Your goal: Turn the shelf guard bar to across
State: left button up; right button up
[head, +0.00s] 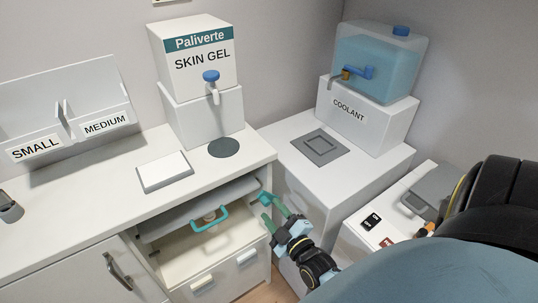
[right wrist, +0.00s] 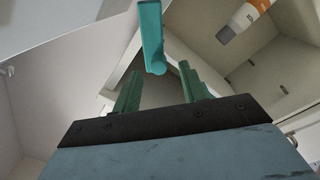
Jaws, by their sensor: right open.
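The teal guard bar (head: 264,198) is at the right front edge of the cabinet opening, beside the grey shelf (head: 177,218). It looks short and foreshortened in the head view, and my gripper is close to it. In the right wrist view the teal bar (right wrist: 151,38) stands upright in the picture, its rounded end just ahead of the gap between my fingers. My right gripper (head: 276,213) is open, its green fingers pointing at the bar. The fingers (right wrist: 158,82) look apart from the bar, with nothing held. My left gripper is not in view.
A teal loop handle (head: 210,219) is on the shelf's front. Below is an open cream drawer (head: 195,265). An orange and white tube (right wrist: 243,20) shows inside the cabinet. The skin gel dispenser (head: 200,70) and coolant tank (head: 378,62) stand behind. A low white cabinet stands right.

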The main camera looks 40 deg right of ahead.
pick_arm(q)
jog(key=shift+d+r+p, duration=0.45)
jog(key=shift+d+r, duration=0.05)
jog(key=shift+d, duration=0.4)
pick_arm(e)
jog(key=s+a, duration=0.1)
jog(key=s, duration=0.9)
jog(key=shift+s+a, duration=0.15)
jog(key=shift+a, duration=0.2)
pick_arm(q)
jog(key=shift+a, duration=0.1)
pick_arm(e)
jog(key=shift+f, duration=0.15)
